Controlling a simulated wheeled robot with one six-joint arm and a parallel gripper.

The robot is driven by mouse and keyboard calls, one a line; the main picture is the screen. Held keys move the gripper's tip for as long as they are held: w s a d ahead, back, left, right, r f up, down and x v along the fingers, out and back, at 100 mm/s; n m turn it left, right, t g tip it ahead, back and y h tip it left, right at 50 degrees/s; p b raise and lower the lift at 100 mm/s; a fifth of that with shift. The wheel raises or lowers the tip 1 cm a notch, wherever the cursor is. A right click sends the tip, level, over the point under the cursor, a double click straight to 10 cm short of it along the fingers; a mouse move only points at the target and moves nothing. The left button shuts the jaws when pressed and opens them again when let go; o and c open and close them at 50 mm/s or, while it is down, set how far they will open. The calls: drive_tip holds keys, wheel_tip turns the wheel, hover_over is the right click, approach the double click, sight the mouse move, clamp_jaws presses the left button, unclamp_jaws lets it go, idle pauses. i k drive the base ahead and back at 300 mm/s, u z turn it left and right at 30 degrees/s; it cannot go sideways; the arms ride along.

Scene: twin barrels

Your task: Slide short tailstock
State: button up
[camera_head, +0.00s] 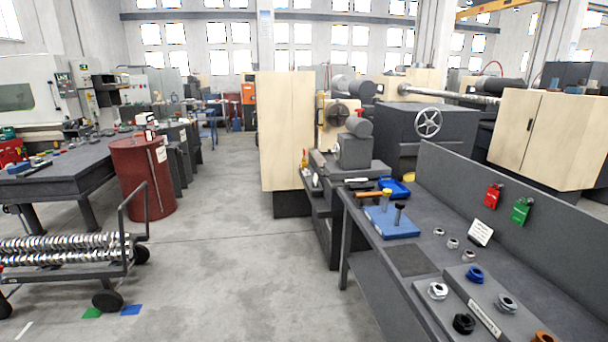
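A grey tailstock (354,152) with a thick round barrel (358,127) on top sits on the bed of a lathe, right of centre in the head view. A dark round chuck (337,115) shows behind it at upper left, on a cream headstock. In the picture a gap shows between the chuck and the tailstock body. A second machine farther back carries another grey cylinder (354,88). Whether that is a second tailstock I cannot tell. My gripper is not in view.
A workbench (415,262) with nuts, a blue board (390,222) and a blue tray (395,188) stands at front right. A red drum (142,185) and a cart (125,268) with shiny screw shafts stand at left. The floor aisle (225,225) between is clear.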

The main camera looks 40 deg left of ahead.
sight(355, 161)
drive_tip(key=u, duration=1.5)
drive_tip(key=i, duration=2.55)
drive_tip(key=u, duration=0.6)
drive_tip(key=i, duration=2.5)
drive_tip(key=u, duration=0.3)
